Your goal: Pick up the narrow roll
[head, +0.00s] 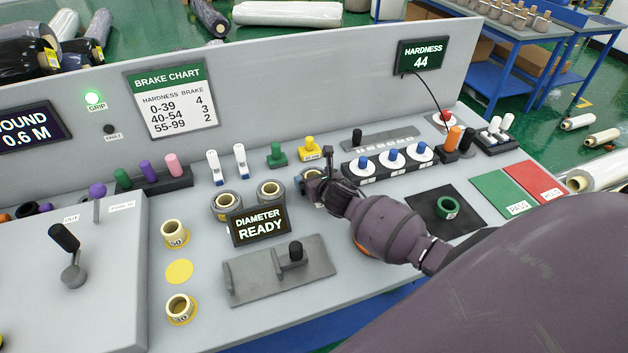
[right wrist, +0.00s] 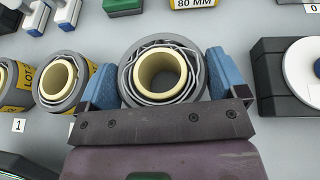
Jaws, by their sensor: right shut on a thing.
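Three wrapped rolls with cream cores stand upright in a row on the grey bench: a left roll (head: 226,203), a middle roll (head: 270,191) and a right roll (right wrist: 162,72). My right gripper (head: 314,182) is at the right roll, mostly hiding it in the head view. In the right wrist view, its blue fingers press on opposite sides of this roll, around its grey wrap. The middle roll (right wrist: 62,80) stands just left of the fingers. I cannot tell by sight which roll is the narrow one. My left gripper is not in view.
A diameter display (head: 258,225) stands in front of the rolls. A row of blue-knobbed white discs (head: 394,157) is to the right. Cream cores (head: 175,234) stand at left front. Green (head: 499,192) and red (head: 537,180) pads lie at the right. A low panel rises behind.

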